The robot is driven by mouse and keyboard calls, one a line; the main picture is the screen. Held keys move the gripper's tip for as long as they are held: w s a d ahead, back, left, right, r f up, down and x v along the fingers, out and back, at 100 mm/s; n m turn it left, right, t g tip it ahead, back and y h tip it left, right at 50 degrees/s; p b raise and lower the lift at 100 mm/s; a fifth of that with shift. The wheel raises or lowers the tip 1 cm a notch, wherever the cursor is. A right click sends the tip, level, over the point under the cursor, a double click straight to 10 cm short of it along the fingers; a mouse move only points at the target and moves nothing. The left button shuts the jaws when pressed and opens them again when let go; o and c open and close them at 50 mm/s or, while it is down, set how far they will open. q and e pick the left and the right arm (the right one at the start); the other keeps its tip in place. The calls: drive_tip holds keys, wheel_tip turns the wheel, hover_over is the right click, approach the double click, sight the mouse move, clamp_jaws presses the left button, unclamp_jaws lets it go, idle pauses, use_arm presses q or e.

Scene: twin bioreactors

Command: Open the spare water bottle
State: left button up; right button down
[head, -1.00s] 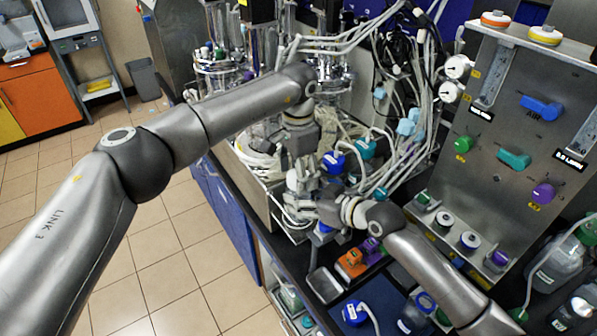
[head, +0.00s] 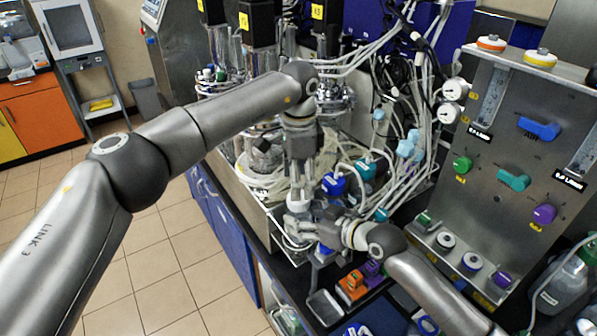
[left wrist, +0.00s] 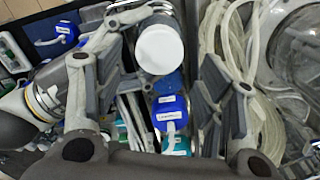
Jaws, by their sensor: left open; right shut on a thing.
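The spare water bottle shows in the left wrist view as a round white cap (left wrist: 160,48) seen from above, with part of its body below the cap. In the head view, the bottle is small and mostly hidden between my grippers. My right gripper (head: 308,222) is shut on the bottle from the side; its fingers also show at the upper left of the left wrist view. My left gripper (head: 299,190) points down above the bottle. It is open, with one finger on each side of the cap and a gap visible around it.
A blue-capped bottle (head: 334,183) and a teal-capped bottle (head: 364,170) stand close behind, with tubing around them. An orange item (head: 352,287) lies on the dark bench in front. A metal panel with coloured knobs (head: 520,150) stands at right.

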use_arm(q)
drive_tip(key=m, duration=0.5)
drive_tip(key=shift+r, duration=0.2)
drive_tip(key=m, duration=0.5)
drive_tip(key=shift+r+m, duration=0.2)
drive_tip(key=shift+m, duration=0.1)
drive_tip(key=m, duration=0.5)
drive_tip(key=shift+r, duration=0.15)
drive_tip(key=m, duration=0.5)
drive_tip(key=shift+r, duration=0.2)
drive_tip(key=m, duration=0.5)
drive_tip(key=shift+r, duration=0.15)
drive_tip(key=m, duration=0.5)
drive_tip(key=shift+r, duration=0.2)
drive_tip(key=m, duration=0.5)
drive_tip(key=shift+r, duration=0.15)
drive_tip(key=m, duration=0.4)
drive_tip(key=shift+r+m, duration=0.15)
drive_tip(key=shift+m, duration=0.15)
drive_tip(key=shift+f, duration=0.3)
wheel_tip(320, 180, down, 7)
drive_tip(key=shift+f, duration=0.2)
drive_tip(key=shift+c, duration=0.3)
